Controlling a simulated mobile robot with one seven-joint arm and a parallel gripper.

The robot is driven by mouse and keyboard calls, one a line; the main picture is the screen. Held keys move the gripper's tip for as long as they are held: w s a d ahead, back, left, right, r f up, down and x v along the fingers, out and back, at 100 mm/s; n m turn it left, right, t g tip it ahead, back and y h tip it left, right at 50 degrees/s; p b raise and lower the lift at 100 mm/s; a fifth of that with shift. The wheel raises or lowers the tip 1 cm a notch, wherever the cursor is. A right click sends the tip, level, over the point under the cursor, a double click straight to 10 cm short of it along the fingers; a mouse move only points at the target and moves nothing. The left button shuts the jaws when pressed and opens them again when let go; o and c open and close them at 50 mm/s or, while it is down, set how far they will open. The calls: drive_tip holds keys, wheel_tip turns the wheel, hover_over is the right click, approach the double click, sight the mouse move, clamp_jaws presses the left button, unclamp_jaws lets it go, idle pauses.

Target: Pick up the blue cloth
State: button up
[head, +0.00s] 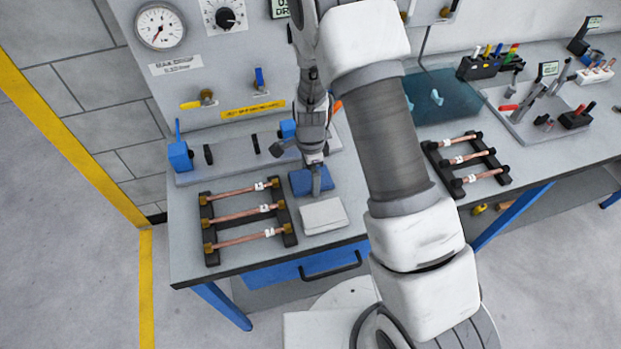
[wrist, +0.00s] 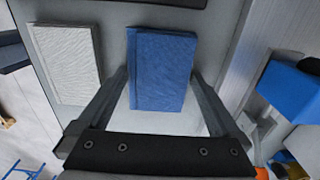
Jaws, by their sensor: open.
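The blue cloth (head: 318,181) is a flat folded rectangle on the workbench, behind a white cloth (head: 323,215). In the wrist view the blue cloth (wrist: 162,72) lies between the two fingers of my gripper (wrist: 163,80), which are spread on either side of it. My gripper (head: 316,186) is open and over the blue cloth in the head view, hiding part of it. I cannot tell whether the fingers touch the cloth. The white cloth (wrist: 68,65) is to the left in the wrist view, apart from the blue one.
A black rack with copper tubes (head: 243,218) stands left of the cloths. Another tube rack (head: 466,160) is to the right, beyond my arm. A blue clamp (head: 180,155) stands at the back left. The bench's front edge is close to the white cloth.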

sight(310, 178)
drive_tip(key=c, duration=1.1)
drive_tip(key=shift+r, duration=0.15)
wheel_tip(310, 178, up, 10)
drive_tip(key=shift+f+b, duration=0.1)
drive_tip(key=shift+b, duration=0.2)
drive_tip(key=o, duration=0.7)
drive_tip(key=shift+d, duration=0.1)
drive_tip(key=c, duration=0.5)
